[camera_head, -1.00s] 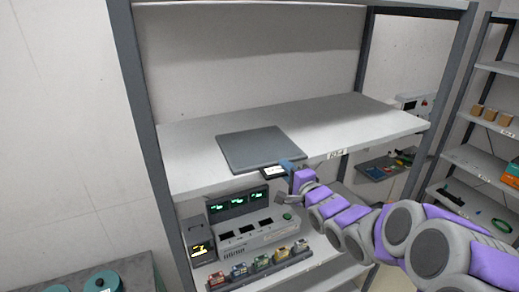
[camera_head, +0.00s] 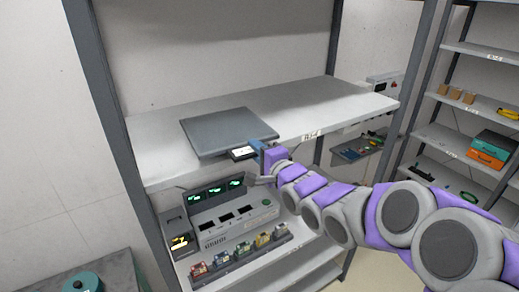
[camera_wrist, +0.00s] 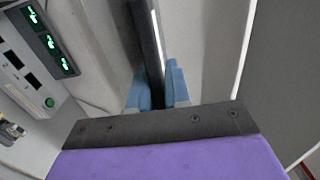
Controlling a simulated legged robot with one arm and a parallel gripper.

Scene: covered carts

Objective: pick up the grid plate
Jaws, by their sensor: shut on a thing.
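The grid plate (camera_head: 225,130) is a flat, dark grey square at the front part of the upper shelf (camera_head: 340,100). It looks about level, and I cannot tell whether it touches the shelf. My gripper (camera_head: 256,147) is at its front right edge, with the arm reaching in from the right. In the wrist view, the plate (camera_wrist: 146,35) shows edge-on as a dark strip between the blue fingers of my gripper (camera_wrist: 156,88), which are shut on it. The plate's underside and far edge are hidden there.
Below the upper shelf stand a grey device with green displays (camera_head: 222,190) and a row of small coloured blocks (camera_head: 240,250). Dark rack posts (camera_head: 98,95) flank the shelf. Another rack with boxes (camera_head: 490,148) stands right. The upper shelf's right side is clear.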

